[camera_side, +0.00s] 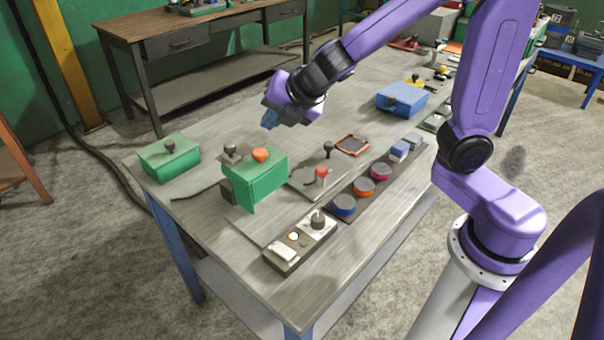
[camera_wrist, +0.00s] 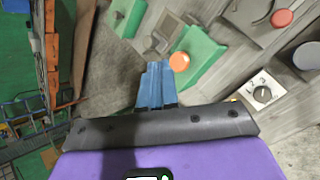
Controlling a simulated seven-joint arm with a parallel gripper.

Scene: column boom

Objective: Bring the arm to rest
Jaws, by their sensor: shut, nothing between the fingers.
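My gripper (camera_side: 270,121) is shut and empty, with blue fingers pointing down above the far part of the grey work table (camera_side: 240,108). In the wrist view its fingers (camera_wrist: 156,72) lie together, and nothing is held. It hangs in the air above and behind a green box with an orange knob (camera_side: 255,178), apart from it. That green box also shows in the wrist view (camera_wrist: 200,62), just beyond the fingertips. My purple arm reaches in from the right.
A green box with a dark knob (camera_side: 168,157) stands at the table's left end. A blue box (camera_side: 402,99) stands to the right. A dial panel (camera_side: 300,240) and a strip with coloured knobs (camera_side: 364,187) line the front edge. A wooden bench (camera_side: 200,40) stands behind.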

